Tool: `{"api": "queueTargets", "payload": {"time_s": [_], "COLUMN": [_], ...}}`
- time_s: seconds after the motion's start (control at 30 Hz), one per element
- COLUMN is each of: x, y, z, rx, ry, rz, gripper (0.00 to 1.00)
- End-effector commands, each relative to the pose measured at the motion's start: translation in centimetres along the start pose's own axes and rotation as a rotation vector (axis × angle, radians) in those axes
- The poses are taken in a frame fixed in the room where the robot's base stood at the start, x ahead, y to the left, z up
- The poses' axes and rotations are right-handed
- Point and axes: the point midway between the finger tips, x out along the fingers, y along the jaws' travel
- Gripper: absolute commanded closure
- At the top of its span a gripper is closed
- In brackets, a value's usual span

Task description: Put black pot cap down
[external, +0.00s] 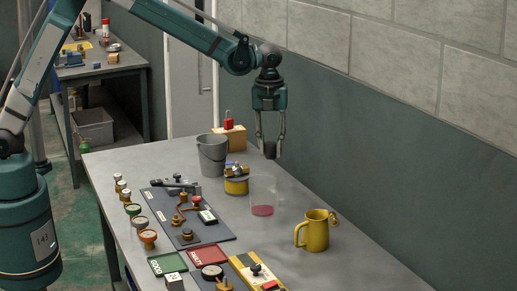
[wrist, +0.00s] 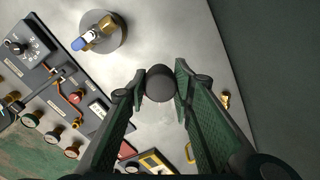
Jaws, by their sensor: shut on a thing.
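My gripper (external: 270,140) is shut on the black pot cap (external: 270,150) and holds it in the air above the back part of the grey table. In the wrist view, the cap (wrist: 160,84) sits between the two fingertips (wrist: 159,92), round and dark. A clear pot (external: 267,194) with a reddish layer at its bottom stands on the table below the cap in the external view. The clear pot is hard to make out in the wrist view.
A dark board (external: 187,215) with gauges lies left. A wall rises behind.

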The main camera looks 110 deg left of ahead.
Motion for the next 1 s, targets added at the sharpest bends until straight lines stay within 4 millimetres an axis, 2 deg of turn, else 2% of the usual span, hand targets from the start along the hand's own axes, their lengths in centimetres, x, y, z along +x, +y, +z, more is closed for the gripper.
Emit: {"api": "queueTargets", "payload": {"time_s": [0.03,0.3,0.6,0.87,0.9,1.0], "x": [0.0,0.0,-0.1,0.0,1.0,2.5], "y": [0.3,2.2,5.0,6.7,6.6,6.6], "z": [1.9,10.5,18.9,23.3,23.0,22.9], "rx": [-0.020,-0.111,-0.202,-0.249,-0.246,-0.245], "ry": [0.000,-0.003,-0.005,-0.006,-0.006,-0.006], "rz": [0.000,0.000,0.000,0.000,0.001,0.000], "gripper": [0.87,0.87,0.87,0.87,0.87,0.87]}}
